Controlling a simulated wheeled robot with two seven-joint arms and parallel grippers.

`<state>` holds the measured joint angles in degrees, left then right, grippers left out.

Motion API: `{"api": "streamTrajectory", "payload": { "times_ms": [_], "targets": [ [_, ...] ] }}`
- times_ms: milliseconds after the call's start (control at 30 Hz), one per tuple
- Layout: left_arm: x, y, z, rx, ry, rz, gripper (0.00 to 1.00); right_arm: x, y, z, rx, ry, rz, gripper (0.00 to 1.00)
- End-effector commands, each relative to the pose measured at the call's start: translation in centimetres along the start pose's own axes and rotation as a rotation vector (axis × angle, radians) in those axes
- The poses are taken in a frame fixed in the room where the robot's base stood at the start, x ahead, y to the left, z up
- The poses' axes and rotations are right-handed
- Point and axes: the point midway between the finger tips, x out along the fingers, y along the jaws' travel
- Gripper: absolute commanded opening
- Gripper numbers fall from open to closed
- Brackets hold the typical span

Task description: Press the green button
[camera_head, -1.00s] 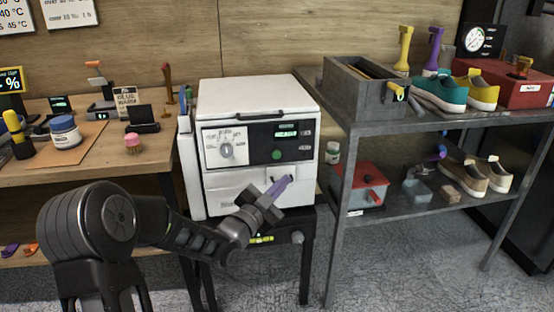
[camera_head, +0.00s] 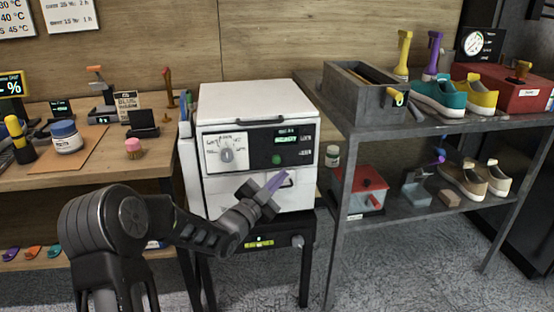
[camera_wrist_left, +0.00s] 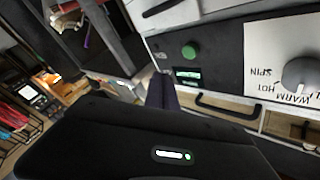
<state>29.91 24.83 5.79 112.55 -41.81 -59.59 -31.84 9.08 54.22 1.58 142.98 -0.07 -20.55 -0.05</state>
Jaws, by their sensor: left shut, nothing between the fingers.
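The green button (camera_head: 277,160) is on the black panel of the white machine (camera_head: 258,100), right of the grey dial (camera_head: 227,155). In the left wrist view the green button (camera_wrist_left: 190,51) shows beside a small green-lit display (camera_wrist_left: 187,75), with the dial (camera_wrist_left: 300,75) further right. My left gripper (camera_head: 277,181) is shut and empty, in front of the machine just below the button. In the left wrist view its closed fingers (camera_wrist_left: 162,92) point toward the machine and look apart from the button. My right gripper is not in view.
A metal shelf (camera_head: 430,128) with shoes stands right of the machine. A wooden table (camera_head: 90,172) with bottles and small devices stands on the left. A dark handle (camera_head: 261,119) sits at the lid's front edge, above the panel.

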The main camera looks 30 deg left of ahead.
Motion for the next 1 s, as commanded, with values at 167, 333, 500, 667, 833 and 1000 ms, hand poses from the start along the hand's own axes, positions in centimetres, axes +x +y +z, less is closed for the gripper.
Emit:
{"api": "streamTrajectory", "payload": {
  "times_ms": [167, 333, 500, 667, 833, 1000],
  "targets": [
    [1.6, -1.0, 1.5, 0.001, 0.000, 0.000, 0.00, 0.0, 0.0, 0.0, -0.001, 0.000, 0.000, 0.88],
    [2.7, -1.8, 2.1, 0.001, 0.000, 0.001, 0.00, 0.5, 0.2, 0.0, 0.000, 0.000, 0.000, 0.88],
    [3.1, -2.2, 2.4, -0.001, -0.001, 0.000, 0.00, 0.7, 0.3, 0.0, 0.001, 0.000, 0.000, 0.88],
    [3.1, -2.3, 2.3, -0.001, -0.001, 0.000, 0.00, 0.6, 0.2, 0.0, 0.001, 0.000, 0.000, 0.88],
    [3.1, -2.3, 2.3, 0.000, -0.001, 0.000, 0.00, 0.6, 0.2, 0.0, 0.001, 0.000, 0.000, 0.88],
    [3.1, -2.3, 2.3, 0.000, -0.001, 0.000, 0.00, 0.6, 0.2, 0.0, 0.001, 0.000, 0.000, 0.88]
  ]
}}
